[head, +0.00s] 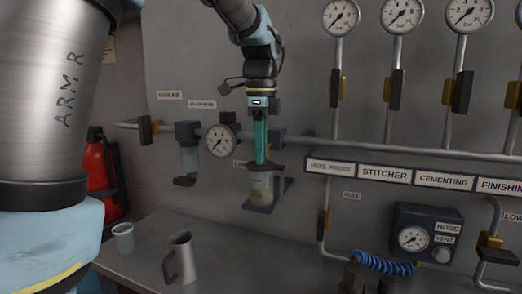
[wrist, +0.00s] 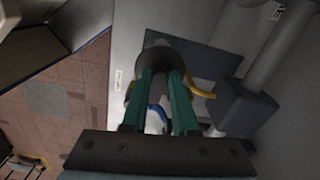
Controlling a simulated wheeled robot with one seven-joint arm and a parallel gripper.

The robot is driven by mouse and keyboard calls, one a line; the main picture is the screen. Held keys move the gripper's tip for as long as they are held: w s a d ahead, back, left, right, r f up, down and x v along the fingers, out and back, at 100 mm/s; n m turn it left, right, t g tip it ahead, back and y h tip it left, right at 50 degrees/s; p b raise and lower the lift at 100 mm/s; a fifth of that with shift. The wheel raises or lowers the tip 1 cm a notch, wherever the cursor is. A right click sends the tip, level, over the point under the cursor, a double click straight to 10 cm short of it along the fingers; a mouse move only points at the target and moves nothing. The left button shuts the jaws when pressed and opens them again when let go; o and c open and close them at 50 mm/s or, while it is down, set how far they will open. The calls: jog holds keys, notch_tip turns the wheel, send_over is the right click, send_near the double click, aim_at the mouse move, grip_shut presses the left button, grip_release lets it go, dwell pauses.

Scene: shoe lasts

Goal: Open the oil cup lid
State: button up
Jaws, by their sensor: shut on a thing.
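The oil cup (head: 262,188) is a clear cup with yellowish contents in a dark bracket on the wall panel. Its dark lid (head: 266,168) sits on top, level as far as I can tell. My gripper (head: 261,162) comes straight down from above, and its teal fingertips reach the lid. In the wrist view my gripper (wrist: 160,74) has its two fingers close to a round grey part, with a gap between them lower down. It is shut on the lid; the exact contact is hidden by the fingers.
A pressure gauge (head: 221,141) and a filter bowl (head: 188,160) sit left of the cup on the pipe. A metal jug (head: 180,258) and a small cup (head: 123,237) stand on the bench below. A hose box (head: 425,236) is at right.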

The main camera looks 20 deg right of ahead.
grip_shut()
dwell(0.8)
